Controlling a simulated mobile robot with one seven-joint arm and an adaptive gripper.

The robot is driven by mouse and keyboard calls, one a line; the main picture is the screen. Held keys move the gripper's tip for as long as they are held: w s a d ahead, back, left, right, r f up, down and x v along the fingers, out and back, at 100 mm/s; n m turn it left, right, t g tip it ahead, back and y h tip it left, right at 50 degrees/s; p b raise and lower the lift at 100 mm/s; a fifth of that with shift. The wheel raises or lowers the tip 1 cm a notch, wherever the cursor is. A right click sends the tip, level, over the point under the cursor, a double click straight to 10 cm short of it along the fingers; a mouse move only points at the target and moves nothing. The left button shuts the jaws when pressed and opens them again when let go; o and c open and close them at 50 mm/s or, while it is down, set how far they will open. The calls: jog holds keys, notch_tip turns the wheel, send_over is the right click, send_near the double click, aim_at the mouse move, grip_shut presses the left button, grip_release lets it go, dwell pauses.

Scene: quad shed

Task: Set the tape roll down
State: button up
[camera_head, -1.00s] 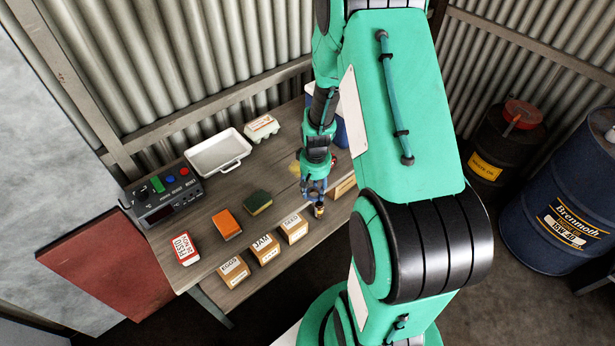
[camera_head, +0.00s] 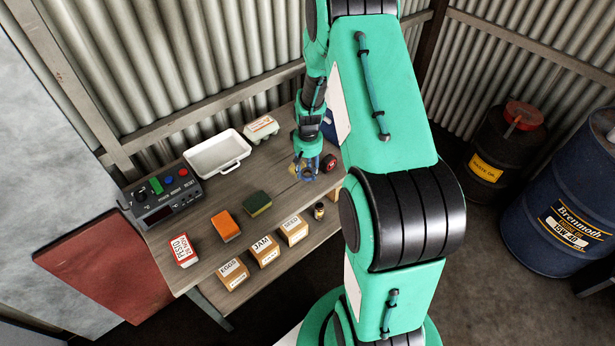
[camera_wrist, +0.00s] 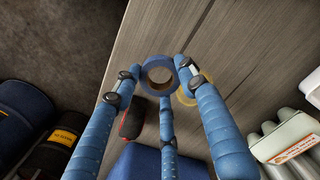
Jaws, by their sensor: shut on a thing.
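My gripper (camera_wrist: 160,80) has three blue fingers shut on a blue tape roll (camera_wrist: 147,84). The roll's opening faces the wrist camera, and bare table shows around it. In the head view my gripper (camera_head: 307,172) is over the back right part of the wooden table (camera_head: 222,266). The blue roll (camera_head: 308,178) is small there and partly hidden by the fingers. I cannot tell whether it touches the table. A yellow tape roll (camera_wrist: 205,90) lies close beside it in the wrist view, partly hidden by a finger.
A red-and-black thing (camera_head: 329,162) and a blue bin (camera_wrist: 150,163) are close to my gripper. A small jar (camera_head: 319,210) stands in front. An egg carton (camera_head: 261,128), white tray (camera_head: 238,163), sponge (camera_head: 257,203) and several labelled boxes are farther left. Some tabletop between them is free.

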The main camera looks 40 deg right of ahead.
aim_at(308, 177)
jog(key=shift+f+b, duration=0.4)
jog(key=shift+f, duration=1.35)
jog(key=shift+f, duration=0.15)
jog(key=o, duration=1.1)
jog(key=shift+c, duration=0.2)
notch_tip(308, 177, up, 12)
jog(key=p, duration=0.2)
